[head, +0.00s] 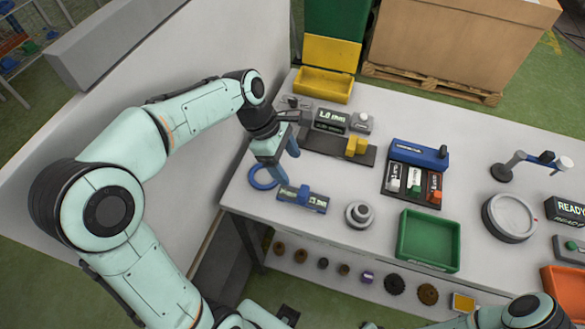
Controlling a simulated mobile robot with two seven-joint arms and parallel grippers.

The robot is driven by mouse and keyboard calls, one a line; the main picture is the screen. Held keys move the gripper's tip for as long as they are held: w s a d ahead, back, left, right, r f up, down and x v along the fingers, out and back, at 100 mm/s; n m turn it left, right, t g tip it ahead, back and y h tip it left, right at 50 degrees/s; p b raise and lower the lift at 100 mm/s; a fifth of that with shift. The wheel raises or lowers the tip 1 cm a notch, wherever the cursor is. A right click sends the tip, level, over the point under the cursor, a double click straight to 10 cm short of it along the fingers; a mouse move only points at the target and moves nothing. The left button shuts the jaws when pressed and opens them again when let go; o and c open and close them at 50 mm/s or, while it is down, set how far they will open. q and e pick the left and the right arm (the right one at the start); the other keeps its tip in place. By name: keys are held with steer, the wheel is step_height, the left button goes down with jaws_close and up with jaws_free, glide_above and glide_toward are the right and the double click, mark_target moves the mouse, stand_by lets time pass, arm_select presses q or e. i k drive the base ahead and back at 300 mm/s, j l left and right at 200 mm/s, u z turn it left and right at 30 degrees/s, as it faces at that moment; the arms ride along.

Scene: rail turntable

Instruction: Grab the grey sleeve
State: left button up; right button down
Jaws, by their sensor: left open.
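My left gripper (284,166) points down over the left part of the workbench, its blue fingers apart and nothing visible between them. A short grey round stepped piece (359,213) stands on the bench right of the gripper and clear of it. It may be the grey sleeve, but I cannot tell for sure. A small blue and grey fixture (303,198) lies just in front of the gripper. A blue ring (263,177) lies beside it, partly hidden by the gripper. My right gripper is not in view; only part of that arm shows at the bottom right.
A green tray (430,240) stands right of the round piece. A display with yellow blocks (356,146), a blue-backed rack (415,172), a yellow bin (323,84) and a round grey plate (509,217) occupy the bench. A grey wall panel (150,90) rises at the left.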

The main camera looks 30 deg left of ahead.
mark_target(362, 211)
steer(key=k+l, duration=0.8)
steer(key=l, duration=0.1)
